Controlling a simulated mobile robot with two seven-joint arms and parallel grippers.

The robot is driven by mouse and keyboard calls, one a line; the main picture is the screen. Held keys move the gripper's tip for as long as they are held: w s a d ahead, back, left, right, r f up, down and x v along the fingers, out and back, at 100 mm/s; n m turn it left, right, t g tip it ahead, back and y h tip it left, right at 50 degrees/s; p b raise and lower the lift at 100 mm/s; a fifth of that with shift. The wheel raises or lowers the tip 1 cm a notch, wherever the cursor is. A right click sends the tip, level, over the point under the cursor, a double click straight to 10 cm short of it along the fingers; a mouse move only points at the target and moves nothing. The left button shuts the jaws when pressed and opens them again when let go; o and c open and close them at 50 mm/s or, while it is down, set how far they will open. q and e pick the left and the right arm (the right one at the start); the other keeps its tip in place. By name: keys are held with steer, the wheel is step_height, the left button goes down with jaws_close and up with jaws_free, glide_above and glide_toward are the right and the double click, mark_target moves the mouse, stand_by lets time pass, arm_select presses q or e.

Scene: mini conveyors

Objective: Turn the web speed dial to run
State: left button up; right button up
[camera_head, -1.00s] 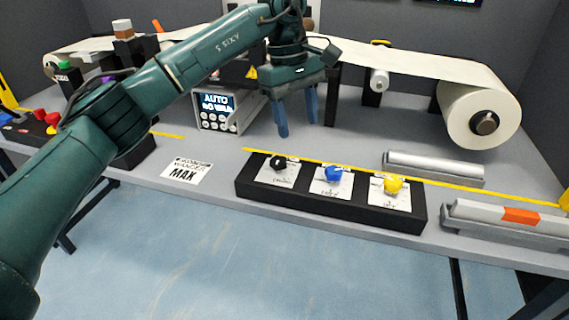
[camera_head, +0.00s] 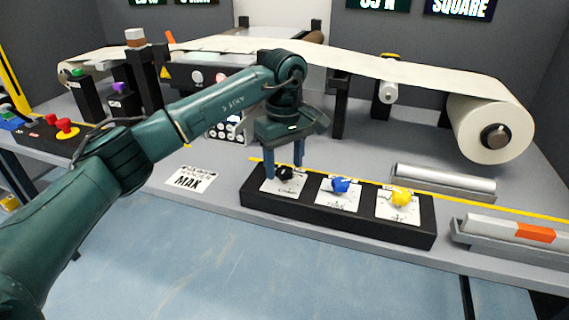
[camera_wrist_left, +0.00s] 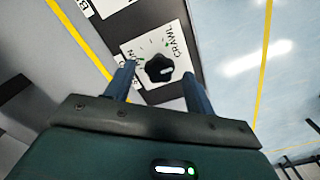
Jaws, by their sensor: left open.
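A black dial (camera_head: 286,173) sits on a white plate (camera_head: 270,186) at the left end of a black panel (camera_head: 330,221). In the left wrist view the dial (camera_wrist_left: 159,69) shows a pale pointer mark, and its plate (camera_wrist_left: 150,44) reads CRAWL along one side; the lettering on the opposite side is partly hidden by a finger. My left gripper (camera_head: 284,170) is open and points down at this dial, one finger to each side. In the wrist view the fingertips (camera_wrist_left: 157,76) lie either side of the dial, apparently with gaps. My right gripper is not in view.
A blue knob (camera_head: 341,185) and a yellow knob (camera_head: 401,197) stand to the right on the same panel. A MAX card (camera_head: 191,180) lies to the left. A large paper roll (camera_head: 493,128) and metal rollers (camera_head: 444,180) are at the right.

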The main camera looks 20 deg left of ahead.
arm_select(q)
steer(key=shift+f, duration=0.3)
steer(key=shift+c, duration=0.3)
steer(key=c, duration=0.9)
